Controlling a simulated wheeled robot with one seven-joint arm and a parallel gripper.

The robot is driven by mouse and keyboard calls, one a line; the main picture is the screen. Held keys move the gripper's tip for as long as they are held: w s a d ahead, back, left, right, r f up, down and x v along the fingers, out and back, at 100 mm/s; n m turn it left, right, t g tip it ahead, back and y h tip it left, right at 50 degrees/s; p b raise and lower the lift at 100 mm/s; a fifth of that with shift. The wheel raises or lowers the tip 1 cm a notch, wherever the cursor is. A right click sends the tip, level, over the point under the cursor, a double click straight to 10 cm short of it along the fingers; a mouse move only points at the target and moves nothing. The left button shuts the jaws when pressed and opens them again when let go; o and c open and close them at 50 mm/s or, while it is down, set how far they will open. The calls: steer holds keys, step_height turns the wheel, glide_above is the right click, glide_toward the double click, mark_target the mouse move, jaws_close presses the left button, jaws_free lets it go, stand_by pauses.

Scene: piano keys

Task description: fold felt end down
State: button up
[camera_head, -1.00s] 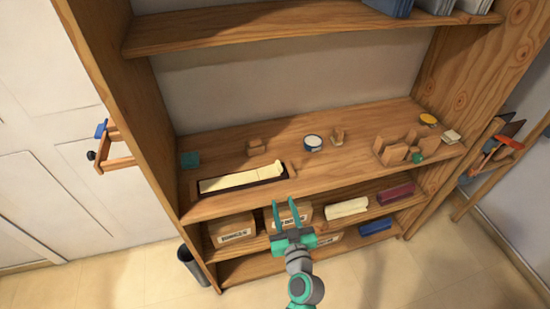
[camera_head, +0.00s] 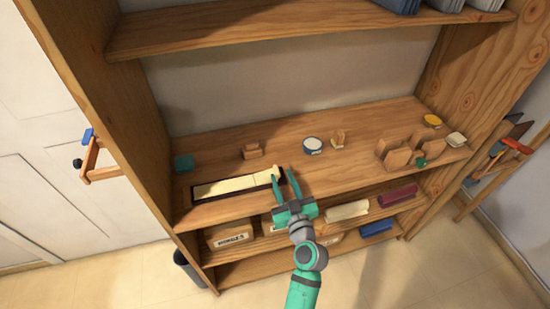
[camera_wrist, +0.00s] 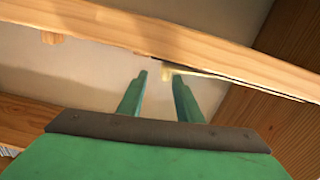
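A cream strip (camera_head: 228,185), which looks like the felt, lies lengthwise in a dark shallow tray (camera_head: 198,197) on the middle shelf. Its right end looks slightly raised. My gripper (camera_head: 283,172) is open and empty, at the shelf's front edge by the right end of the tray. One finger overlaps that end in the head view, so contact cannot be told. In the wrist view my gripper (camera_wrist: 156,74) has its fingers apart, with a small pale piece (camera_wrist: 178,70) beside the right fingertip.
A teal square (camera_head: 184,162) lies at left. Boxes (camera_head: 230,236) fill the shelf below. The upper shelf (camera_head: 250,38) overhangs.

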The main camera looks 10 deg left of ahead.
mark_target(267, 174)
steer(key=x, duration=0.5)
steer(key=a+x, duration=0.1)
steer(key=x, duration=0.1)
steer(key=shift+a, duration=0.15)
steer(key=shift+w, duration=0.65)
steer(key=shift+a, duration=0.1)
jaws_close()
